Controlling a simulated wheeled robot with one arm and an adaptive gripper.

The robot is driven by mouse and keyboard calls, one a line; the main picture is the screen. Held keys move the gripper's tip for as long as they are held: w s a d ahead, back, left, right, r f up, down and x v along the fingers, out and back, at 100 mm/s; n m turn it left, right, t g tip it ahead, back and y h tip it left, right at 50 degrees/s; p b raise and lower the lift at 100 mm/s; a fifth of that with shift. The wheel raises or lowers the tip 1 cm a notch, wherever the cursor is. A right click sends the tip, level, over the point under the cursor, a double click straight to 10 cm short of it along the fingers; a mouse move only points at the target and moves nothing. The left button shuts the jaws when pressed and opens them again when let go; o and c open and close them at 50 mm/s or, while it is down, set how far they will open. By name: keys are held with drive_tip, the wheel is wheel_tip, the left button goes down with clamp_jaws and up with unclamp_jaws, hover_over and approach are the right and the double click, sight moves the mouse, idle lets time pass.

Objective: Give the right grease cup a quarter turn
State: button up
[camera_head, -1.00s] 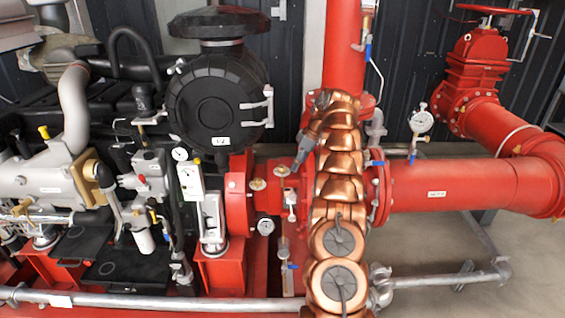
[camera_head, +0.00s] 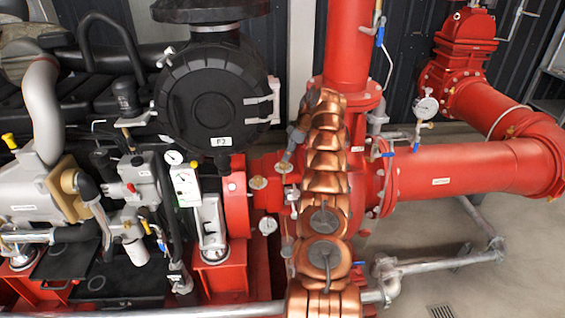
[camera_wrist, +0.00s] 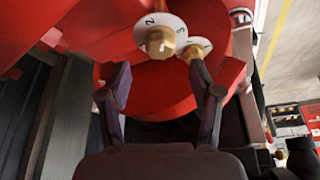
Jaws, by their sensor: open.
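Two brass grease cups with white numbered discs sit side by side on the red pump housing. In the head view the left cup (camera_head: 258,182) is clear of my arm, and the right grease cup (camera_head: 284,167) is close to my gripper (camera_head: 296,135). In the wrist view one cup (camera_wrist: 160,42) is larger and nearer, with its disc around it; the other cup (camera_wrist: 195,51) is partly behind it. The nearer one appears to be the right cup. My gripper (camera_wrist: 162,86) is open and empty, its fingertips below the near cup in the picture, touching neither cup.
My copper-coloured arm covers part of the pump. The black round housing (camera_head: 213,92) stands at the upper left of the cups. A small gauge (camera_head: 268,225) hangs below them.

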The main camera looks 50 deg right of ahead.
sight(284, 162)
drive_tip(key=b+x, duration=0.1)
drive_tip(key=x, duration=0.1)
drive_tip(key=shift+f, duration=0.3)
drive_tip(key=shift+p+x, duration=0.4)
drive_tip(key=shift+x, duration=0.65)
drive_tip(key=shift+w, duration=0.1)
drive_tip(key=c, duration=1.1)
